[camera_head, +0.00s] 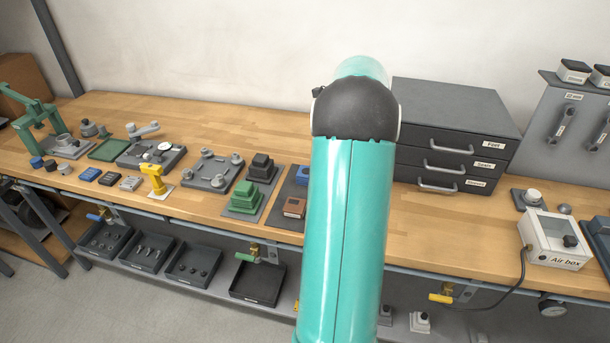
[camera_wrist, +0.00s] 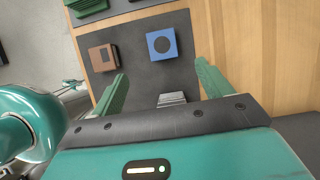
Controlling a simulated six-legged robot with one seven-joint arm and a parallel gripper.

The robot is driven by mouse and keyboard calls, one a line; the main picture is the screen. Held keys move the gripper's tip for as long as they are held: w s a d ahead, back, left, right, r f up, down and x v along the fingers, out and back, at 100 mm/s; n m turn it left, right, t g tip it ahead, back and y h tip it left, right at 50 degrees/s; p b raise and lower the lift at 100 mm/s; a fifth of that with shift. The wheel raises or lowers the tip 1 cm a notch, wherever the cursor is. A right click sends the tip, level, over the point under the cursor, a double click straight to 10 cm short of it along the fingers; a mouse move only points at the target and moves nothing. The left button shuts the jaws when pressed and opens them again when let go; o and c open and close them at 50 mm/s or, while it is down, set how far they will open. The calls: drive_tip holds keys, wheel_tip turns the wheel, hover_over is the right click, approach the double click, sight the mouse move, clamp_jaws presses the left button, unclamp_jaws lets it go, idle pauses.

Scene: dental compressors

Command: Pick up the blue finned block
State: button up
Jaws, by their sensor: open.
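A blue block (camera_wrist: 162,44) with a dark round mark on top lies on a dark grey mat (camera_wrist: 135,75) in the wrist view. Its fins cannot be made out from above. In the head view a bluish block (camera_head: 303,173) shows at the mat's right, partly hidden by my arm. My gripper (camera_wrist: 161,70) has two green fingers spread apart, with nothing held between them. The blue block lies beyond the fingertips, roughly centred between them. In the head view my arm covers the gripper.
A brown block (camera_wrist: 103,57) sits left of the blue one. A small grey ribbed piece (camera_wrist: 172,99) shows between the finger bases. A green stepped block (camera_head: 243,197) stands left of the mat. A drawer cabinet (camera_head: 455,125) stands right of my arm. Bare wood lies right of the mat.

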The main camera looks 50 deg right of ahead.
hover_over(307, 171)
drive_tip(key=s+d, duration=0.1)
drive_tip(key=s, duration=0.2)
drive_tip(key=f, duration=0.7)
drive_tip(key=shift+w+f, duration=0.2)
drive_tip(key=shift+w, duration=0.05)
drive_tip(key=shift+x, duration=3.05)
drive_tip(key=shift+w+a+r, duration=0.1)
drive_tip(key=c, duration=1.1)
drive_tip(key=shift+c, duration=0.2)
